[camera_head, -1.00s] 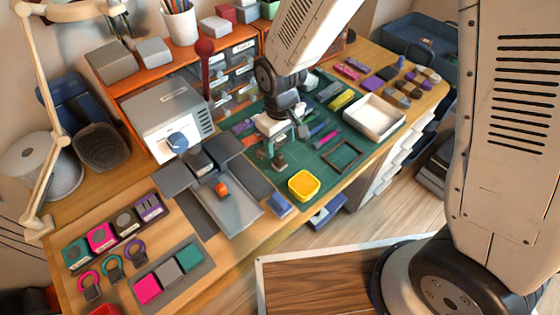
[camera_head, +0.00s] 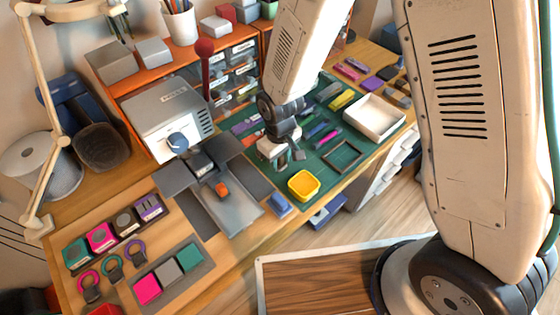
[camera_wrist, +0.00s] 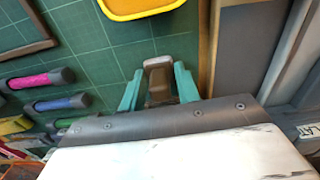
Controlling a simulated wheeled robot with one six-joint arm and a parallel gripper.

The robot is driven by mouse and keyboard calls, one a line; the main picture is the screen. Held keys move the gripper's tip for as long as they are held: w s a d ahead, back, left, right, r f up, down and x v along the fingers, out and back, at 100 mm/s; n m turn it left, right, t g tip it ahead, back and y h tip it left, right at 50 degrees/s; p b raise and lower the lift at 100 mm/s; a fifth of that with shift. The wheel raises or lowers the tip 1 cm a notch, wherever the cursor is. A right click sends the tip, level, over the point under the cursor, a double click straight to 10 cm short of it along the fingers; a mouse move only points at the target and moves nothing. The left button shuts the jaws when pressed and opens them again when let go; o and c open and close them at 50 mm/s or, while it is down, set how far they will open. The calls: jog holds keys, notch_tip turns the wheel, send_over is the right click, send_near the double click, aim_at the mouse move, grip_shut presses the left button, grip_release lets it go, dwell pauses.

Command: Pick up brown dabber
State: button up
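The brown dabber (camera_wrist: 159,76) stands out in the wrist view between the two teal fingers of my gripper (camera_wrist: 160,88). One finger is on each side of it, very close to its sides. Whether the fingers press on it or leave a thin gap cannot be told. In the head view my gripper (camera_head: 287,158) is low over the green cutting mat, left of the white tray. The dabber is mostly hidden there by the gripper.
A yellow container (camera_head: 303,185) stands close in front of my gripper. A grey press (camera_head: 222,195) is to its left. A dark square frame (camera_head: 342,155) and a white tray (camera_head: 375,117) lie to the right. Several coloured rolls lie on the mat (camera_head: 328,170).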

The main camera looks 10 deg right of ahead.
jog(key=shift+r, duration=0.1)
jog(key=shift+c, duration=0.4)
notch_tip(320, 180, up, 10)
jog(key=shift+f, duration=0.1)
jog(key=shift+o, duration=0.4)
jog(key=shift+d, duration=0.1)
dwell(1.4)
